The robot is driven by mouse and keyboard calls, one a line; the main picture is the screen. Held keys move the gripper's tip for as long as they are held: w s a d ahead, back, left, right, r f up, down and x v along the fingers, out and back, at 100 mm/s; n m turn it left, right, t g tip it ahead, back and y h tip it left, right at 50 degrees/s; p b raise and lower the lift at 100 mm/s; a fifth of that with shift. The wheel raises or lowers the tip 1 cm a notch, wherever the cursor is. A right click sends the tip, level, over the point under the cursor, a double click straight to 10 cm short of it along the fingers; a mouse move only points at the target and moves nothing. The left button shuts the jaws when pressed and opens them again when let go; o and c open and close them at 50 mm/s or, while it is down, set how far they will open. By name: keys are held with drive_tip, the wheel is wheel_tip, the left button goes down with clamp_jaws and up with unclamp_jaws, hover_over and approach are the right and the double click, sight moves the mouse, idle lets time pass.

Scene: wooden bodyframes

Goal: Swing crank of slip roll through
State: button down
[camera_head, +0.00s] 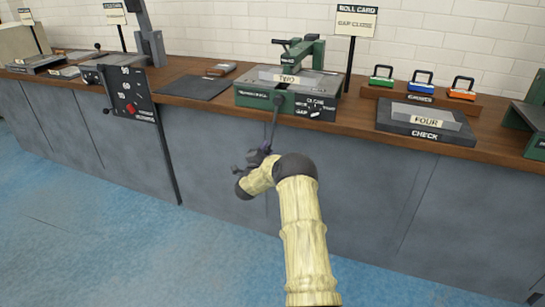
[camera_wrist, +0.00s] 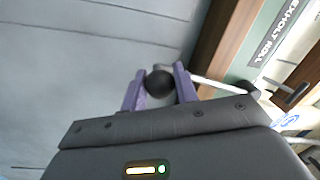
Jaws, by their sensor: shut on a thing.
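The slip roll (camera_head: 256,99) is a green machine on the wooden bench, with a plate marked TWO on top. Its crank (camera_head: 272,123) is a thin arm that hangs down from the front hub, past the bench edge, tilted slightly left. My gripper (camera_head: 263,152) is at the crank's lower end, in front of the grey cabinet. In the wrist view, the purple fingers of my gripper (camera_wrist: 160,70) stand either side of the black ball knob (camera_wrist: 159,84) and are shut on it. The pale crank rod (camera_wrist: 216,83) runs right from the knob to a dark hub.
A black plate marked CHECK (camera_head: 424,133) bears a block marked FOUR. Behind it stands a rack (camera_head: 420,99) with green, blue and orange gauges. A dark mat (camera_head: 196,87) and a black dial panel (camera_head: 132,95) are to the left. The blue floor before the cabinets is clear.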

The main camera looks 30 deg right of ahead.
drive_tip(key=w+a+r+m+h+b, duration=0.1)
drive_tip(key=w+a+r+m+b, duration=0.3)
drive_tip(key=w+m, duration=0.5)
drive_tip(key=shift+w+a+r+g, duration=0.25)
drive_tip(key=shift+a+r+g, duration=0.15)
drive_tip(key=shift+a+r, duration=1.2)
drive_tip(key=shift+a+f, duration=0.15)
drive_tip(key=c, duration=1.1)
unclamp_jaws()
